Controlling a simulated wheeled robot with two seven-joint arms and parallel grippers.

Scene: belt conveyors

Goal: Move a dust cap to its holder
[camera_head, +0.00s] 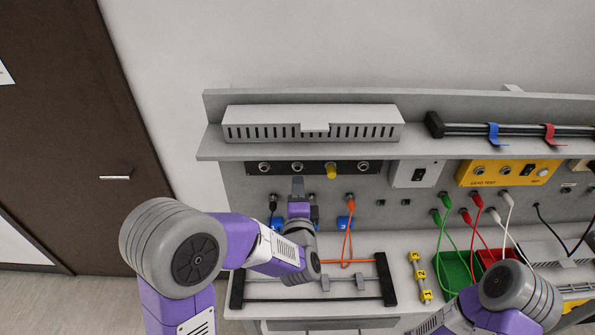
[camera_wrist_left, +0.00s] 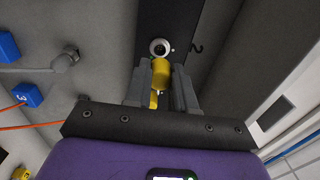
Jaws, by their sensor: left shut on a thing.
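My left gripper (camera_head: 298,184) is in front of the black port strip (camera_head: 281,168) on the wall panel, just below the second port from the left. In the left wrist view my left gripper (camera_wrist_left: 160,78) is shut on a yellow dust cap (camera_wrist_left: 161,72). A bare round port (camera_wrist_left: 160,47) shows just past the cap; whether they touch is unclear. In the head view the held cap is not distinct. A yellow cap (camera_head: 331,171) shows at the third port, to the right of the gripper. I cannot make out the holder for certain. My right gripper is outside the view.
Blue blocks (camera_head: 345,222) and an orange cable (camera_head: 347,245) hang below the strip. A slotted grey box (camera_head: 313,122) stands on the shelf above. Yellow number tags (camera_head: 420,275) and a green bin (camera_head: 456,270) are on the bench to the right.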

